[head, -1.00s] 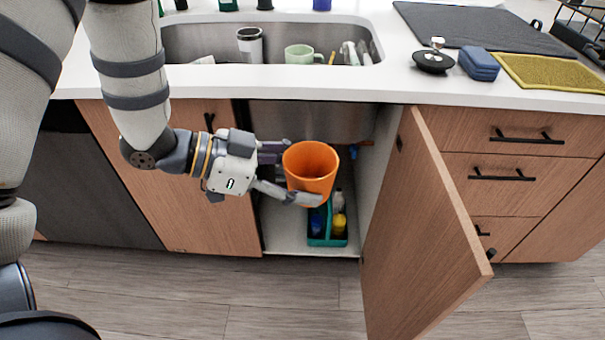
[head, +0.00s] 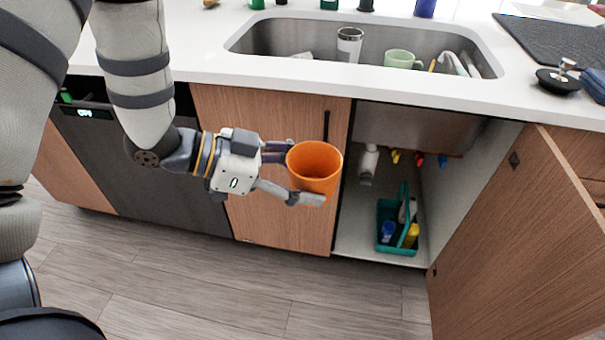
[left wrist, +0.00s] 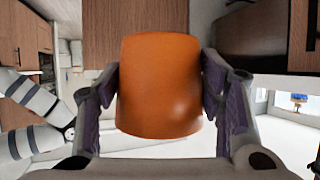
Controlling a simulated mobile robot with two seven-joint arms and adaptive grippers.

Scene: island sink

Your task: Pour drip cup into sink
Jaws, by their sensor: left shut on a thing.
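The drip cup is an orange cup (head: 315,166), held upright with its open top facing up. My left gripper (head: 306,172) is shut on the cup, one finger on each side. In the left wrist view the cup (left wrist: 160,85) fills the middle between the purple finger pads. The cup is in front of the closed cabinet door, below the counter's front edge. I cannot see whether it holds liquid. The steel sink (head: 290,37) is set in the white counter, above and behind the cup. My right gripper is not in view.
A steel tumbler (head: 349,45) and a green mug (head: 402,59) are in the sink. The open cabinet door (head: 510,240) juts out at right. A teal caddy (head: 388,243) with bottles stands inside the cabinet. A dark mat (head: 560,50) lies on the counter. The floor in front is clear.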

